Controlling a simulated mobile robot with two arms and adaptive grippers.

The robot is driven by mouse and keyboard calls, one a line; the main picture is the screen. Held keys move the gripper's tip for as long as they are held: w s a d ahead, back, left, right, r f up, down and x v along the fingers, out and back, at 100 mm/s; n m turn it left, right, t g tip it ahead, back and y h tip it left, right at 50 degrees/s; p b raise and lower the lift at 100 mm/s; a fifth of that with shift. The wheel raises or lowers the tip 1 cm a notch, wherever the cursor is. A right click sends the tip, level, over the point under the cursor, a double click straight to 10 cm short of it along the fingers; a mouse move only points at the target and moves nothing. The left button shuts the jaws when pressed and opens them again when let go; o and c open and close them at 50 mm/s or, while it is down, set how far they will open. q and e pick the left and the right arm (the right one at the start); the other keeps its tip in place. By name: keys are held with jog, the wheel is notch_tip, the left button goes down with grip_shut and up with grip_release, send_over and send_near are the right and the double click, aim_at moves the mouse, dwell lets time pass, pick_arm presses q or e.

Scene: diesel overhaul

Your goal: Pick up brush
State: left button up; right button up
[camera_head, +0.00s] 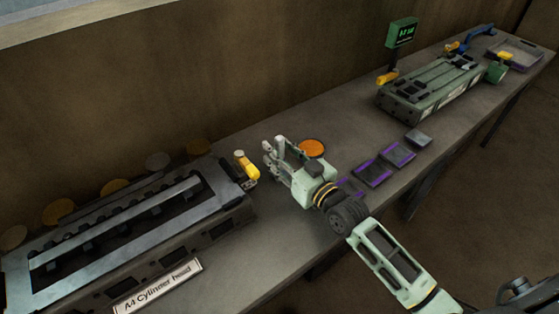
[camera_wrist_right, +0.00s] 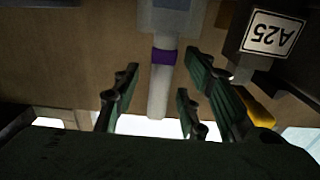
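My right gripper (camera_head: 273,158) is over the bench, between the left cylinder head and an orange disc. In the right wrist view its fingers (camera_wrist_right: 160,90) are spread apart. A pale grey rod with a purple band, which looks like the brush (camera_wrist_right: 157,95), shows between the fingers in that view, with visible gaps on both sides. Its upper end widens into a grey block. I cannot tell how far it is from the fingers. I cannot make out the brush clearly in the head view. My left gripper is not in view.
The cylinder head (camera_head: 130,225) with a yellow part (camera_head: 246,166) stands left of the gripper. An orange disc (camera_head: 312,148) and purple-edged trays (camera_head: 371,173) lie right. A green engine part (camera_head: 430,85) stands farther along the bench. An A25 label (camera_wrist_right: 272,33) appears upside down.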

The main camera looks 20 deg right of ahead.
jog(key=shift+w+a, duration=0.1)
jog(key=shift+w, duration=0.15)
grip_shut()
dwell(0.4)
notch_tip(320, 180, up, 10)
dwell(0.4)
